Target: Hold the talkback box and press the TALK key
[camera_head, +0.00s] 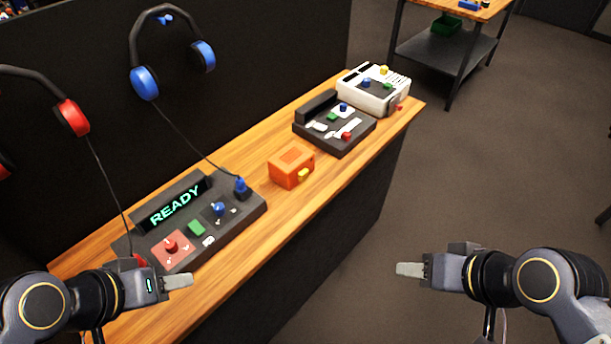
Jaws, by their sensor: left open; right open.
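A small orange box (290,167), which looks like the talkback box, stands on the wooden bench top (236,238). It has a yellow key (303,174) on its front right side; any lettering is too small to read. My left gripper (178,282) is open and empty at the lower left, over the near edge of the black console. My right gripper (410,269) is open and empty over the floor, right of the bench and apart from the orange box. Neither gripper touches the box.
A black console (228,229) showing READY stands left of the box. A dark panel unit (333,127) and a white device (372,88) stand behind it. Blue headphones (145,83) and red headphones (73,117) hang on the dark wall, with cords to the console.

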